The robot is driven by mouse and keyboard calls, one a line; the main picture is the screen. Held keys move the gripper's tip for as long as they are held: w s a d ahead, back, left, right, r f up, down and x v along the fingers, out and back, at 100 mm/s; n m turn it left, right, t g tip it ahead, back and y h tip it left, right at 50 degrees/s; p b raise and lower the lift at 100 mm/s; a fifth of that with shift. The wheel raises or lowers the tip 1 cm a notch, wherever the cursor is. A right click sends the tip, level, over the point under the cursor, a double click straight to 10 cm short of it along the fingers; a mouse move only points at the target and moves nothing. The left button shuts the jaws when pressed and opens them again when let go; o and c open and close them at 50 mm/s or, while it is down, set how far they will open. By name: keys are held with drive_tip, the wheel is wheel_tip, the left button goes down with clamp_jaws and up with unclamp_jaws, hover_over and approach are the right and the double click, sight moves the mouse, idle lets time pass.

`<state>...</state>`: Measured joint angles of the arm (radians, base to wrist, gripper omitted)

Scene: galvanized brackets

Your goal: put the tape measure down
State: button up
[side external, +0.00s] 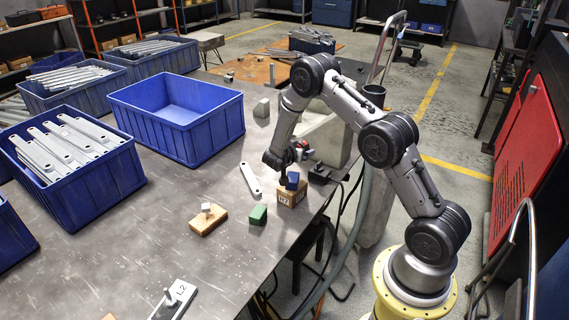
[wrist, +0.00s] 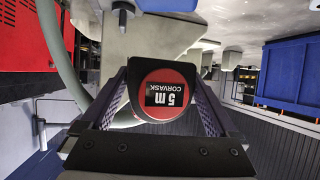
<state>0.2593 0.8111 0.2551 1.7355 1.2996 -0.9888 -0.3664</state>
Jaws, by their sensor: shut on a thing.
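The tape measure (wrist: 165,72) has a dark case and a round red face with a black label reading "5 m CORVASK", upside down in the wrist view. My gripper (wrist: 163,85) is shut on it, with one finger at each side. In the side view my gripper (side external: 287,172) is low over the table's right part, just above a small cardboard box (side external: 291,194). A blue piece shows there against the box; I cannot tell whether it is the tape measure or my fingers, nor whether the tape measure touches anything.
A green block (side external: 258,215), a wooden block (side external: 208,220) and a flat metal bracket (side external: 250,180) lie close by on the table. Blue bins (side external: 177,118), some with brackets, stand at the left. A concrete block stands behind my gripper.

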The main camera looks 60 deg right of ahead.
drive_tip(key=w+d+f, duration=0.2)
drive_tip(key=w, duration=0.1)
drive_tip(key=w+d+f, duration=0.2)
drive_tip(key=w+f, duration=0.1)
drive_tip(key=w+d+f, duration=0.2)
drive_tip(key=w, duration=0.1)
drive_tip(key=shift+f, duration=0.25)
drive_tip(key=shift+w+d+f, duration=0.25)
drive_tip(key=shift+w+f, duration=0.1)
drive_tip(key=shift+f, duration=1.8)
drive_tip(key=shift+f, duration=0.25)
